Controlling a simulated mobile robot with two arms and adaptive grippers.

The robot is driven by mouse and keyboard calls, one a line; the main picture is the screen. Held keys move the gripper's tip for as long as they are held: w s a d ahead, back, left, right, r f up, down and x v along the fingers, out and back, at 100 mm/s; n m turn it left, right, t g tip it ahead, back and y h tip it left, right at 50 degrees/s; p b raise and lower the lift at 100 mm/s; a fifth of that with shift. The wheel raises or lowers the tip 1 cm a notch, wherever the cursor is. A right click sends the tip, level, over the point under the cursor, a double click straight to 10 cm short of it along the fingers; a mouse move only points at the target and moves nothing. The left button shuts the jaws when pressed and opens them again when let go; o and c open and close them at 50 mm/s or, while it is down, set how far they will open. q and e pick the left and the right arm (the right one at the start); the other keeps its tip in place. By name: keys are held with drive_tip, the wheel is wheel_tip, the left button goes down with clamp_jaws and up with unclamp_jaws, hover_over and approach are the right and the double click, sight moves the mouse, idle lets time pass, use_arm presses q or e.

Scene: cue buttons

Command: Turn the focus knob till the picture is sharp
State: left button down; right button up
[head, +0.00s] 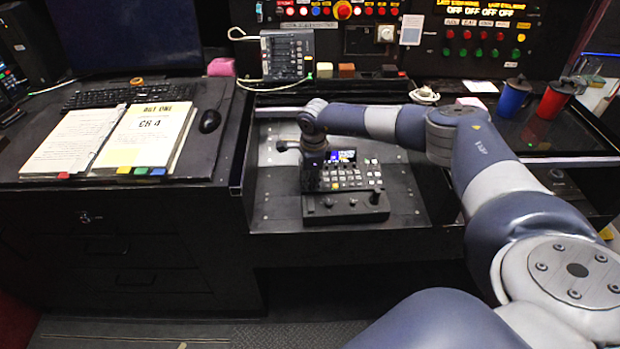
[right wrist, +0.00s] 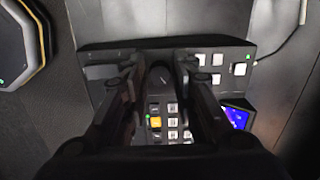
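A dark control panel (head: 345,205) with rows of small keys sits on the metal shelf. Its small blue screen (head: 342,156) is lit, and part of it shows in the right wrist view (right wrist: 238,117). The picture on it is too small to judge for sharpness. My right gripper (head: 314,188) points down over the left part of the panel. In the right wrist view its two fingers (right wrist: 160,82) are apart, on either side of a dark rounded knob (right wrist: 161,76). I cannot tell whether they touch it. No label is readable there. My left gripper is not in view.
An open binder (head: 110,135), a keyboard (head: 130,93) and a mouse (head: 210,121) lie on the left desk. A phone (head: 287,55) stands behind the panel. Red and blue cups (head: 513,97) stand at right. Bare shelf lies around the panel.

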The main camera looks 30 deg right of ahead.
drive_tip(key=shift+r, duration=0.2)
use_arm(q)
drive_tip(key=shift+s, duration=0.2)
use_arm(e)
wheel_tip(320, 180, up, 12)
drive_tip(key=s, duration=0.1)
drive_tip(key=shift+s+a+f, duration=0.15)
drive_tip(key=shift+s+f, duration=0.1)
drive_tip(key=shift+s, duration=0.1)
